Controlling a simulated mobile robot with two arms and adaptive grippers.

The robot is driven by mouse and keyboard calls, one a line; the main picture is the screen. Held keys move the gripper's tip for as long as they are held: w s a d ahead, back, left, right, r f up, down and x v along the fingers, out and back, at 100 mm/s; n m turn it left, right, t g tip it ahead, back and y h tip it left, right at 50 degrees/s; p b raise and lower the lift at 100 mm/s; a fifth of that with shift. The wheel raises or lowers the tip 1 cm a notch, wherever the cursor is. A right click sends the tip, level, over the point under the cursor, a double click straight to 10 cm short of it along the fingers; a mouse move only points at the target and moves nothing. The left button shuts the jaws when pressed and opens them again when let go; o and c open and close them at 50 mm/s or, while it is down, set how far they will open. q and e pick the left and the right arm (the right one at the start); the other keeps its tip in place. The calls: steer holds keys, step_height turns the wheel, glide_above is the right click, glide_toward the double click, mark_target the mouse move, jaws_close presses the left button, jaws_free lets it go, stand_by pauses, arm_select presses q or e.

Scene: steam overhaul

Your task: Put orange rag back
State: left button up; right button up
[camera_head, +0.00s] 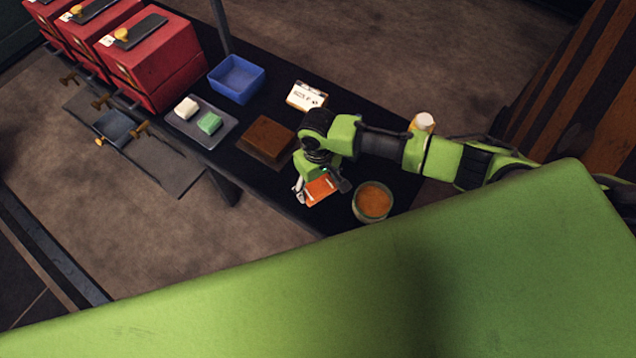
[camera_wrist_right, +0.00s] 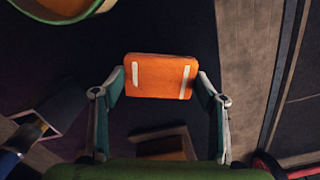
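The orange rag (camera_head: 320,191) is a flat orange pad between the fingers of my right gripper (camera_head: 321,187) near the table's front edge. In the right wrist view the rag (camera_wrist_right: 161,77) shows two pale strips, and the fingertips (camera_wrist_right: 160,84) press against its two sides. It looks held above the dark table. My right gripper is shut on it. A round bowl (camera_head: 373,202) with orange contents stands just right of the gripper; its rim (camera_wrist_right: 62,16) is partly cut off in the right wrist view. My left gripper is not in view.
The dark table (camera_head: 285,198) also holds a brown block (camera_head: 268,138), a grey tray (camera_head: 184,127) with a white and a green block, a blue bin (camera_head: 237,78), a small sign (camera_head: 306,96) and a white-capped jar (camera_head: 424,121). Red boxes (camera_head: 150,58) stand at the far left.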

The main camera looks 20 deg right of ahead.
mark_target(318, 187)
steer(key=o, duration=0.3)
steer(key=shift+o, duration=0.2)
steer(key=shift+r, duration=0.1)
step_height(318, 187, up, 12)
stand_by(1.5)
